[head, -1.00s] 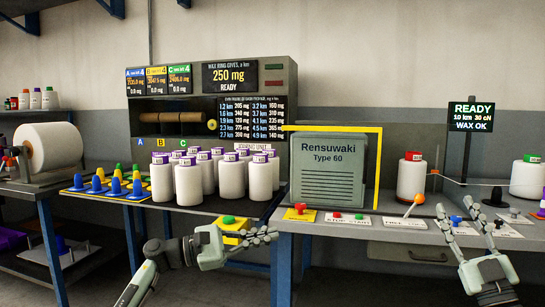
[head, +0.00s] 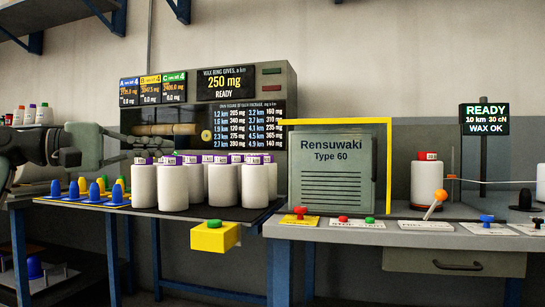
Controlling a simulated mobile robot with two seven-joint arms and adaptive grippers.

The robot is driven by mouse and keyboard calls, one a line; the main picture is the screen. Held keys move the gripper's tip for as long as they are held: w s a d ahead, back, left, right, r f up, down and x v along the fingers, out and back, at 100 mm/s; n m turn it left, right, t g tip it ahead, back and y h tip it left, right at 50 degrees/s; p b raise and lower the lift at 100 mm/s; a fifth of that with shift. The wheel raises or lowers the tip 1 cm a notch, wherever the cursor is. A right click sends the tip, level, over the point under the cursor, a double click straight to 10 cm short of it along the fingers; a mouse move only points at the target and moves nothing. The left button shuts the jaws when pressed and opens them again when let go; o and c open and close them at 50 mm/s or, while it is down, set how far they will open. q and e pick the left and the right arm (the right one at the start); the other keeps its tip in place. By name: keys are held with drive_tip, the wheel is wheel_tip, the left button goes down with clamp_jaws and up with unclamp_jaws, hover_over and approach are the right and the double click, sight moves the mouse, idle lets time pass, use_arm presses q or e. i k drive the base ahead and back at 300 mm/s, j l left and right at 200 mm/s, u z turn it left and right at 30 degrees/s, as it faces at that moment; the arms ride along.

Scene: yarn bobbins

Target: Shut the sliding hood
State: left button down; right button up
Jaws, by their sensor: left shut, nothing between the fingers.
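A grey-green hood panel (head: 325,182) marked Rensuwaki Type 60 stands upright on the right bench. A yellow frame (head: 387,150) runs along its top and down to the right, with a gap between the panel's right edge and the frame's upright. My left gripper (head: 138,140) is shut and empty at the left, in front of the wax dispenser's lower left part, well apart from the hood. My right gripper is out of view.
White bobbins (head: 173,186) crowd the left bench before the wax dispenser (head: 292,105). A yellow box with a green button (head: 214,236) sticks out at the front. Buttons and an orange-knobbed lever (head: 437,200) line the right bench front. A red-topped bobbin (head: 426,182) stands right of the frame.

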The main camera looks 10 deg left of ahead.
sight(371, 121)
drive_tip(key=i, duration=1.15)
